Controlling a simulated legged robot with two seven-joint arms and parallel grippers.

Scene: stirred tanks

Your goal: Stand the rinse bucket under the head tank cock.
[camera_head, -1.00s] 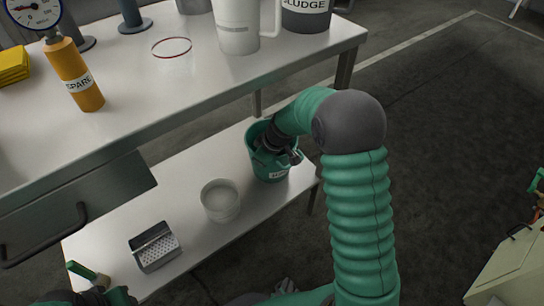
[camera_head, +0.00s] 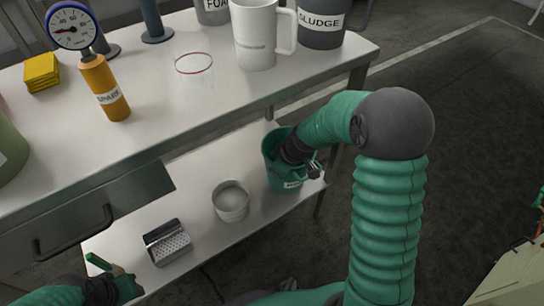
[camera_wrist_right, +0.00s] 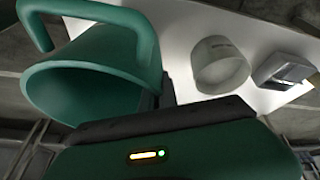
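The green bucket (camera_head: 272,152) with a white label stands on the lower shelf near its right end. My right gripper (camera_head: 308,168) reaches down over it from the right, at the rim on the near right side. The arm hides part of the opening, and whether the fingers are closed on the wall is not clear. In the right wrist view the bucket (camera_wrist_right: 85,85) fills the left, its mouth and raised handle showing, its wall close to the dark gripper body. My left gripper (camera_head: 128,288) is at the bottom left, its fingers unclear. No head tank cock is identifiable.
The lower shelf also holds a white round tub (camera_head: 231,203), a metal grater-like box (camera_head: 168,243) and a green-handled item (camera_head: 98,262). The bench top (camera_head: 150,145) overhangs the shelf, with an orange SPARE cylinder (camera_head: 104,90), a white jug (camera_head: 257,35) and a SLUDGE pot (camera_head: 322,25).

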